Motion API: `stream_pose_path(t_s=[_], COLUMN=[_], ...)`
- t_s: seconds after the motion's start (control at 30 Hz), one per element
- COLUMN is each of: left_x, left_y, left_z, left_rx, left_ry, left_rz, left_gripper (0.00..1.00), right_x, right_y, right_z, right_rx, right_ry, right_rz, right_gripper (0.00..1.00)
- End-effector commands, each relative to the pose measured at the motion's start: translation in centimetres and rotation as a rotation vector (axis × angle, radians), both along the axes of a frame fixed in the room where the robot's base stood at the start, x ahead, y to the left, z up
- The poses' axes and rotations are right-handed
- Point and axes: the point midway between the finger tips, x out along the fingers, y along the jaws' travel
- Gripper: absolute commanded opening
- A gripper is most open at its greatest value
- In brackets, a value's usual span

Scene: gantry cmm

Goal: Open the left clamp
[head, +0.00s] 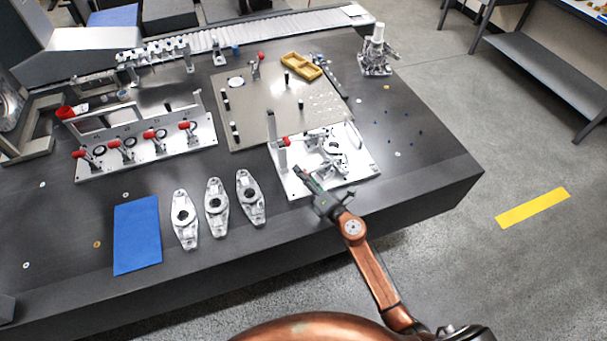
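A white fixture plate (355,172) lies near the table's front right edge and carries metal clamp parts. A clamp with a red handle tip (285,141) stands at the plate's left side. My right gripper (304,176) reaches in from the front, over the plate's front left part, just below that red tip in the picture. It appears apart from the tip, and its finger gap is too small to read. My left gripper is out of view. A second plate (150,163) at the left carries a row of red-handled toggle clamps (118,146).
Several metal link parts (217,222) and a blue mat (137,250) lie along the front. A beige plate (243,138) with pegs and a yellow tray (301,57) are behind. The table's right part (430,160) is mostly clear.

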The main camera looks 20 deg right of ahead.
Motion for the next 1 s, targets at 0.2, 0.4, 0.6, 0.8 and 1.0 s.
stream_pose_path(t_s=[0.2,0.4,0.6,0.8,1.0], left_x=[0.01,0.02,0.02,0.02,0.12], left_y=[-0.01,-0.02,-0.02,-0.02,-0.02], left_z=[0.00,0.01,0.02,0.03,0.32], left_rx=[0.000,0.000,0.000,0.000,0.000], left_ry=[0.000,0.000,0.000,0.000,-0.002], left_rz=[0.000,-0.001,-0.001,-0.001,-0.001], left_gripper=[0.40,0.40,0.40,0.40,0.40], right_x=[-0.01,0.00,0.01,0.03,0.18], right_y=[0.01,0.05,0.08,0.09,0.51], right_z=[0.04,0.17,0.30,0.43,0.80], right_rx=[0.000,0.000,-0.001,-0.001,0.012], right_ry=[-0.001,-0.003,-0.005,-0.007,-0.005], right_rz=[0.001,0.001,0.002,0.002,0.008], right_gripper=[0.20,0.06,0.00,0.00,0.00])
